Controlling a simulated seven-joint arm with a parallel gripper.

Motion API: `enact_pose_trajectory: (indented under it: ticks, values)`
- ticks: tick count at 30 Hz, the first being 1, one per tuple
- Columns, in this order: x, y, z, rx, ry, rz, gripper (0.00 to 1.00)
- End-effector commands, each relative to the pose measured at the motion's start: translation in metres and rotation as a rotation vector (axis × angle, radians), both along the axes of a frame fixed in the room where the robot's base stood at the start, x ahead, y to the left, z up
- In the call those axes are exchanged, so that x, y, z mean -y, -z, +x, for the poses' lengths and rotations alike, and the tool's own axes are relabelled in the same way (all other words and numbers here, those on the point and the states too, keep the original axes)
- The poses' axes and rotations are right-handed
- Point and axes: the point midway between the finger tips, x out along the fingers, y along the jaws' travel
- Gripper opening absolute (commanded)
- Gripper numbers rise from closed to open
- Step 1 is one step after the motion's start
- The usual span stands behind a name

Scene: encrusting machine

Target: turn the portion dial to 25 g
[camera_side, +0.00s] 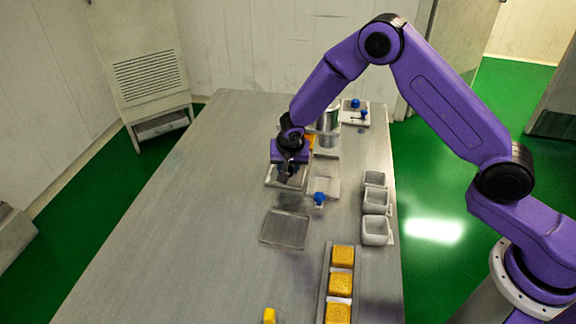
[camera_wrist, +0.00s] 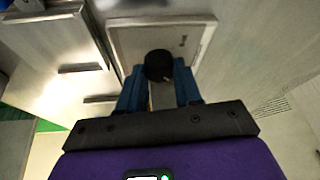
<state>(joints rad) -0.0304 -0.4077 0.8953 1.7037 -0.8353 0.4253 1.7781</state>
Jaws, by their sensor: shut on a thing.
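The portion dial (camera_wrist: 159,64) is a round black knob with a small pale mark on its right side. It sits in front of a framed light panel (camera_wrist: 128,36) with a short dark mark at its upper right. My gripper (camera_wrist: 160,86) has its two blue fingers on either side of the dial and is shut on it. In the side view my gripper (camera_side: 287,172) is low over the machine, and the dial is hidden there. I cannot read the dial's setting or any scale.
An orange part and a metal cylinder (camera_side: 328,118) stand behind my gripper. A blue knob (camera_side: 319,198) and grey bins (camera_side: 376,230) are to the right. A flat grey tray (camera_side: 285,230) lies in front. Yellow blocks (camera_side: 340,284) fill a long tray. The table's left side is clear.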

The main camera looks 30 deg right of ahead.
Motion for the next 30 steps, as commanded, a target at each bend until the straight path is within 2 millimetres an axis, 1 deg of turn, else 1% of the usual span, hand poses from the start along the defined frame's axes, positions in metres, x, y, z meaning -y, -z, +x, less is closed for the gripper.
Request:
enact_pose_trajectory:
  ticks: [8,18,24,30]
  values:
    - [-0.0003,-0.0005,-0.0003,0.001,-0.100,0.003,0.03]
    - [0.0013,-0.0006,-0.0006,0.002,-0.376,0.004,0.03]
    - [0.0013,-0.0007,-0.0005,0.003,-0.485,0.004,0.03]
    - [0.0018,-0.0006,-0.0005,0.003,-0.556,0.004,0.03]
